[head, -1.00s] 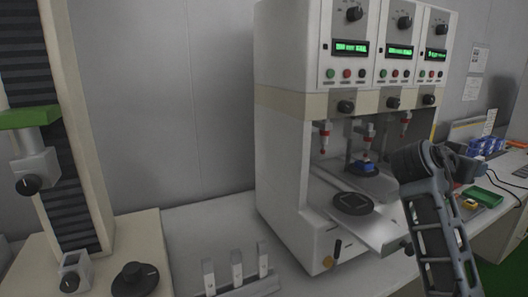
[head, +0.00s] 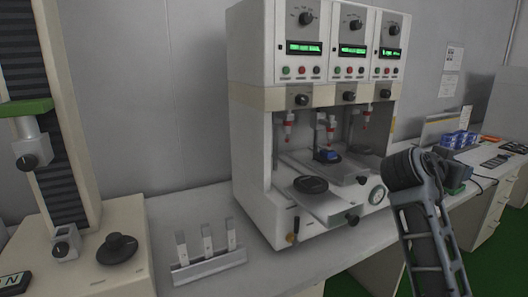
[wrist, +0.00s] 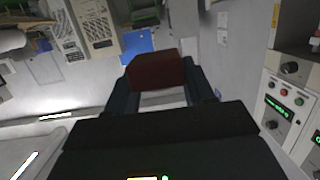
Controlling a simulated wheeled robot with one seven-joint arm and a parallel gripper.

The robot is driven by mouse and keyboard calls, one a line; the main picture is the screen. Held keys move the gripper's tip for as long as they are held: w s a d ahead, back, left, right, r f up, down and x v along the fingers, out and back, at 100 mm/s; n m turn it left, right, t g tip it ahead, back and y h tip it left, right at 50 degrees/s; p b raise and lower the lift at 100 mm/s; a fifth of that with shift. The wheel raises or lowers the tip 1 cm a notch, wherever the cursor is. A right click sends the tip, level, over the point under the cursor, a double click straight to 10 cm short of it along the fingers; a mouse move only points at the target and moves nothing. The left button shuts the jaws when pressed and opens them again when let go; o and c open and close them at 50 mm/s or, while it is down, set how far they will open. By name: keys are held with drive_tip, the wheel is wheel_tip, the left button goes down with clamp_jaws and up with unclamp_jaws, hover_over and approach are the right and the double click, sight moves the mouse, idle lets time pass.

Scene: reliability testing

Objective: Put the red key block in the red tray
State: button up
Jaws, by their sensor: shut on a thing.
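The red key block (wrist: 155,72) shows dark red in the wrist view. It is held between the two dark fingers of my gripper (wrist: 160,88), which is shut on it, clear of any surface I can see. In the head view my arm is at the right, and its links hide the block and most of the gripper. I cannot make out the red tray in either current view; part of the bench at the right is behind my arm.
A white test machine (head: 255,165) with three green displays stands on the bench (head: 190,215). A blue block (head: 326,155) sits on one of its stages. A rack with white upright pieces (head: 208,262) stands in front. Blue boxes (head: 457,140) are at the far right.

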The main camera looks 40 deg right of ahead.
drive_tip(key=shift+a+f+t, duration=0.2)
drive_tip(key=shift+a+t, duration=0.1)
drive_tip(key=w+a+f+n+t+y, duration=0.5)
drive_tip(key=a+f, duration=0.7)
drive_tip(key=a, duration=0.3)
drive_tip(key=w+a+f+n+t+y, duration=0.5)
drive_tip(key=w+a+f+n+t, duration=0.2)
drive_tip(key=a+f, duration=0.6)
drive_tip(key=w+a+f+n+t+y, duration=0.5)
drive_tip(key=a+f+n, duration=0.3)
drive_tip(key=a+f, duration=0.5)
drive_tip(key=w+a+t, duration=0.1)
drive_tip(key=a, duration=0.3)
drive_tip(key=shift+w+a+y, duration=0.25)
drive_tip(key=shift+a+y, duration=0.05)
drive_tip(key=shift+a, duration=0.1)
drive_tip(key=shift+f, duration=0.1)
